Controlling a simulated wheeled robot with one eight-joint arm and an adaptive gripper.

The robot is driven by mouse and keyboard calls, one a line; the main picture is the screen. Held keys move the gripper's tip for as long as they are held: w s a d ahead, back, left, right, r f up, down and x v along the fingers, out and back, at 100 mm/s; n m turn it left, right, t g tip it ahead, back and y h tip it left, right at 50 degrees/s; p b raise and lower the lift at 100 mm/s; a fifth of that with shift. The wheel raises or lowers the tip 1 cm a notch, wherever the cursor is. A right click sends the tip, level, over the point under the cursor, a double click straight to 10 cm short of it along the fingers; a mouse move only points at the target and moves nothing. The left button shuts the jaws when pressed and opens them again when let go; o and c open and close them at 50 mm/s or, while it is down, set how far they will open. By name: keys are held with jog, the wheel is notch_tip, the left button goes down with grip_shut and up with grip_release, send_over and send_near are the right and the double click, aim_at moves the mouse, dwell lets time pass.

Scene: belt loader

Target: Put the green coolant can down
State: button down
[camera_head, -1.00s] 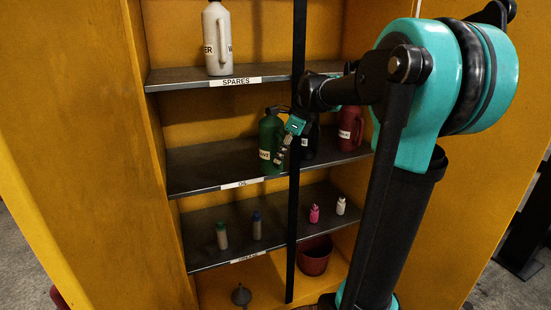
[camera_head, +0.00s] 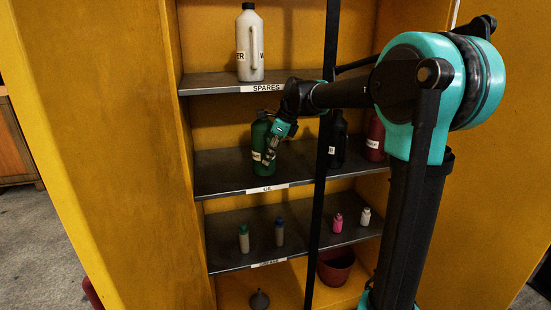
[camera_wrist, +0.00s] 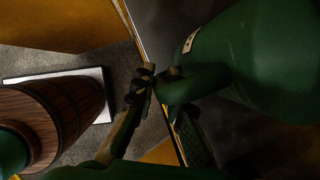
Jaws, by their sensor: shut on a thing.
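The green coolant can (camera_head: 259,138) is at the OIL shelf (camera_head: 216,168), upright, near the left part of the shelf's front. I cannot tell whether its base touches the shelf. My gripper (camera_head: 270,152) is in front of the can's right side. In the wrist view the can (camera_wrist: 265,50) fills the upper right, and my gripper (camera_wrist: 165,90) is shut on its green handle. The can's base is out of that view.
A black can (camera_head: 338,145) and a red can (camera_head: 375,138) stand to the right, behind a dark vertical post (camera_head: 320,200). A pale WATER jug (camera_head: 249,45) is on the SPARES shelf above. Small bottles stand below. A brown ribbed thing (camera_wrist: 55,115) shows in the wrist view.

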jog(key=shift+w+a+f, duration=0.2)
jog(key=shift+a+f, duration=0.15)
jog(key=shift+a, duration=0.15)
jog(key=shift+w+a+f, duration=0.15)
jog(key=shift+a+f, duration=0.2)
jog(key=shift+a, duration=0.15)
jog(key=c, duration=1.6)
grip_release()
jog(key=shift+f, duration=0.15)
jog(key=shift+o, duration=0.2)
